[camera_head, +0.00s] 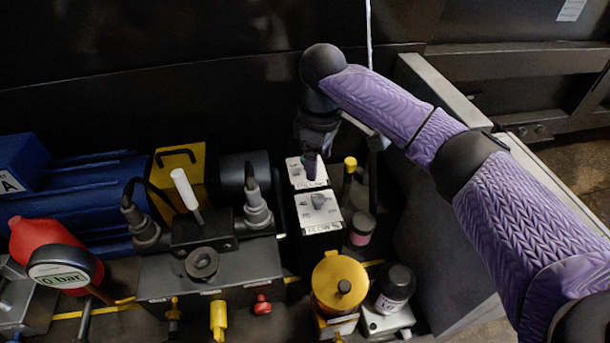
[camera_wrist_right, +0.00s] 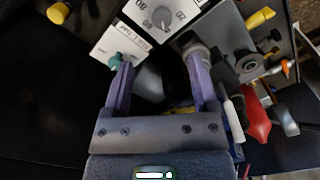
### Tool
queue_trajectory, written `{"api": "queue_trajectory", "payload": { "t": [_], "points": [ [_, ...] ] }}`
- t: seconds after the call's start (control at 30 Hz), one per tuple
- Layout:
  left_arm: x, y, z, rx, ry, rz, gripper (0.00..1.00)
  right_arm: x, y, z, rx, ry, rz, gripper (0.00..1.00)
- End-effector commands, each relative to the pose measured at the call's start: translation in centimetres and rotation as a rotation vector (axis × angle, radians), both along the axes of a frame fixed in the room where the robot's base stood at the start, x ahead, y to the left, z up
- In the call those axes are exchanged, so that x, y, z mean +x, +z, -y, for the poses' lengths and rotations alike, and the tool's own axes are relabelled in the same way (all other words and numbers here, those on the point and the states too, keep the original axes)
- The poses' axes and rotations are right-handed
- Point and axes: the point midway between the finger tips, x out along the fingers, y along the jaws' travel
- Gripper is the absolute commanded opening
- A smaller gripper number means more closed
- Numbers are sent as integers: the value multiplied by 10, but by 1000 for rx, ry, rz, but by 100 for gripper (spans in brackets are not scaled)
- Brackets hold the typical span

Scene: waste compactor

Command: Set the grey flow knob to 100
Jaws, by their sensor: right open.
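The grey flow knob (camera_head: 319,200) sits on a white-topped box marked FLOW % (camera_head: 320,221) in the middle of the head view. In the right wrist view the knob (camera_wrist_right: 161,16) is at the top edge, inside a numbered dial; I cannot read its setting surely. My right gripper (camera_head: 312,167) points down over the smaller white panel (camera_head: 296,172) just behind the flow box. In the wrist view its purple fingers (camera_wrist_right: 155,72) are open and apart from the grey knob. The left fingertip is close to a teal knob (camera_wrist_right: 115,60). My left gripper is not in view.
Left of the flow box are grey plugs (camera_head: 257,205) and a white-handled lever (camera_head: 187,190). A yellow-capped post (camera_head: 349,165) and a dark pink jar (camera_head: 362,229) stand at its right. A yellow-topped canister (camera_head: 340,283) and a dark bottle (camera_head: 395,286) are in front.

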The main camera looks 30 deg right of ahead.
Motion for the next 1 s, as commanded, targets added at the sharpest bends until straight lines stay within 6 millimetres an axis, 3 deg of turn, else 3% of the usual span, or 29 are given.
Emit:
{"api": "queue_trajectory", "payload": {
  "t": [0.2,0.33,0.47,0.73,1.0],
  "points": [
    [-21,-33,-1,2,0,-48,0,-1,-62,0,-1,0,-9,75],
    [-26,-46,-1,1,-1,-61,0,-1,-86,0,-1,0,-7,75],
    [-27,-51,-1,2,-1,-64,0,0,-96,0,-1,0,-3,75],
    [-18,-52,-2,2,-2,-47,0,0,-94,0,-1,-1,1,75],
    [-15,-52,-2,2,-2,-43,0,0,-94,0,-1,-1,-1,18]
  ]
}}
